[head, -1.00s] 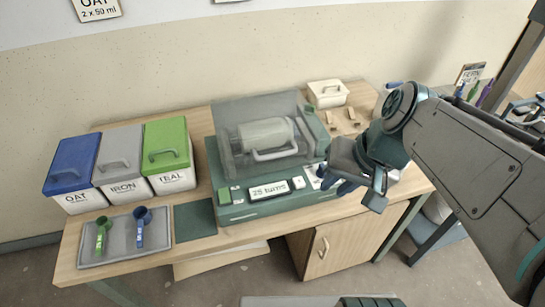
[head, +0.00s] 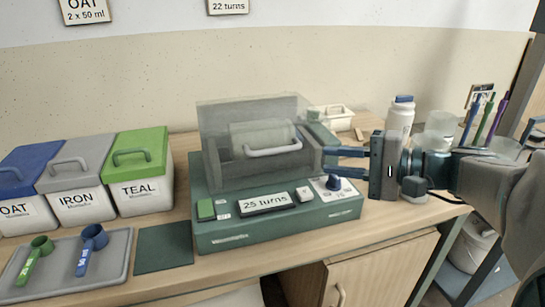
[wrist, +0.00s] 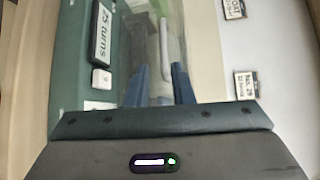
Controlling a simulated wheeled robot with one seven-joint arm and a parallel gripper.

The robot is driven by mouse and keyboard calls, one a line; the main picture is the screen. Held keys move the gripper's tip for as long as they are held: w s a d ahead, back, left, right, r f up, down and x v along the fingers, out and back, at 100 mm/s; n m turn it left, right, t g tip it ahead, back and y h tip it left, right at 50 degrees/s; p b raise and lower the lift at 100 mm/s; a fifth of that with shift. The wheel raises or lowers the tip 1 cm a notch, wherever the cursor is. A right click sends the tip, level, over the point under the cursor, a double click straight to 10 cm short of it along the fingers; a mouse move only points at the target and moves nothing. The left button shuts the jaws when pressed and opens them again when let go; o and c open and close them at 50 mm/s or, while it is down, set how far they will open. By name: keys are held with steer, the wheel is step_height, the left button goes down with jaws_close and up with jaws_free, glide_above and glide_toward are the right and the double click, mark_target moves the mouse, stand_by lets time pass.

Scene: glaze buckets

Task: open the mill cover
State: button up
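The mill has a green base (head: 275,225) with a "25 turns" display. Its see-through grey cover (head: 222,117) stands over a pale cylinder (head: 258,137) and looks closed. A light bar handle (head: 273,149) runs along the cover's front; a pale bar that looks like it shows in the wrist view (wrist: 163,42). My gripper (head: 334,159) is at the cover's right side, its blue fingers pointing left. The fingers are apart with nothing held between them in the wrist view (wrist: 160,88). Whether the fingertips touch the cover is unclear.
A white bottle (head: 400,117) and a clear cup (head: 440,124) stand behind my gripper.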

mark_target(278, 152)
steer(key=x, duration=0.4)
steer(key=b+x, duration=0.1)
steer(key=x, duration=0.4)
steer(key=b+x, duration=0.1)
steer(key=x, duration=0.3)
steer(key=shift+w+a+r, duration=0.1)
steer(key=shift+w+a, duration=0.05)
steer(key=shift+w, duration=0.25)
steer(key=shift+c, duration=0.2)
jaws_close()
